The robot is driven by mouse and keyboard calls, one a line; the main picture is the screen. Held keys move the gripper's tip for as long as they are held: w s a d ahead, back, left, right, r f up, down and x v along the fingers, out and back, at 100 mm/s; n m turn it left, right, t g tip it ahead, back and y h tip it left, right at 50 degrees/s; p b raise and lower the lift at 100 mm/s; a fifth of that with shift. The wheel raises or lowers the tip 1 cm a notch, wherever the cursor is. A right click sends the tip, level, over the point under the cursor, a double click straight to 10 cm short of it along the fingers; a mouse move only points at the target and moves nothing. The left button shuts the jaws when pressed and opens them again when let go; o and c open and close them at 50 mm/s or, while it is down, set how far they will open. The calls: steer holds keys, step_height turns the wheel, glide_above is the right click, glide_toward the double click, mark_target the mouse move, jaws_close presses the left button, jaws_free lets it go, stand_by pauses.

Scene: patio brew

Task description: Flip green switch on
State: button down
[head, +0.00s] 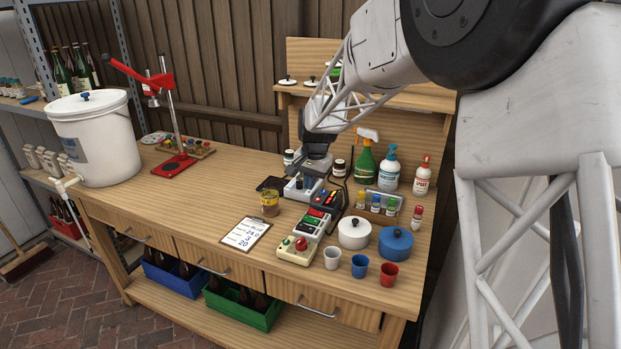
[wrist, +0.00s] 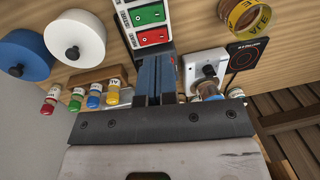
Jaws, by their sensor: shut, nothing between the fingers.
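The green switch (wrist: 150,14) is a rocker on a pale switch panel. In the head view the green switch (head: 311,222) sits between a red rocker and a black one. I cannot tell which way it is tipped. The red rocker (wrist: 151,38) lies between the green switch and my fingers in the wrist view. My gripper (wrist: 155,72) is shut and empty, with its fingertips pointing toward the red end of the panel and apart from the green switch. In the head view my gripper (head: 316,168) is above and behind the panel, its tips partly hidden.
A white pot (head: 354,232), a blue pot (head: 396,243) and several cups stand to the right. A clipboard (head: 245,234) and a yellow-labelled jar (head: 269,203) are left. Spray bottles (head: 364,163) stand behind.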

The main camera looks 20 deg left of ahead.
mark_target(306, 217)
steer(key=f, duration=0.3)
steer(key=a+f, duration=0.1)
steer(key=f, duration=0.7)
steer(key=shift+a, duration=0.15)
steer(key=shift+a+f, duration=0.1)
stand_by(0.3)
steer(key=shift+d, duration=0.2)
steer(key=shift+d+r, duration=0.3)
steer(key=shift+d, duration=0.25)
steer(key=shift+r, duration=0.15)
step_height(306, 217, up, 14)
steer(key=a, duration=0.1)
steer(key=shift+a, duration=0.35)
stand_by(0.6)
stand_by(0.4)
